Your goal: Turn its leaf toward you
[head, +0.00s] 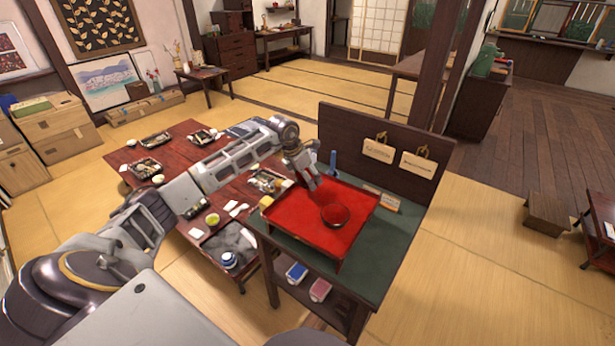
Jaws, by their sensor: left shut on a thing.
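A round dark-red bowl (336,214) sits on the red tray (298,218), right of the tray's middle. No leaf mark can be made out on it at this size. The tray lies on a dark stand with a green top (397,240). My left gripper (313,186) reaches down over the tray's far left part. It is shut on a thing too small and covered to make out. Its fingertips appear a little behind and left of the bowl, with a visible gap to it. My right gripper is not in view.
A dark upright board (340,125) with two hanging cards stands behind the tray. A blue upright item (333,160) is close beside my gripper. A low red table (180,180) with dishes lies to the left. The stand's green right side is mostly clear.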

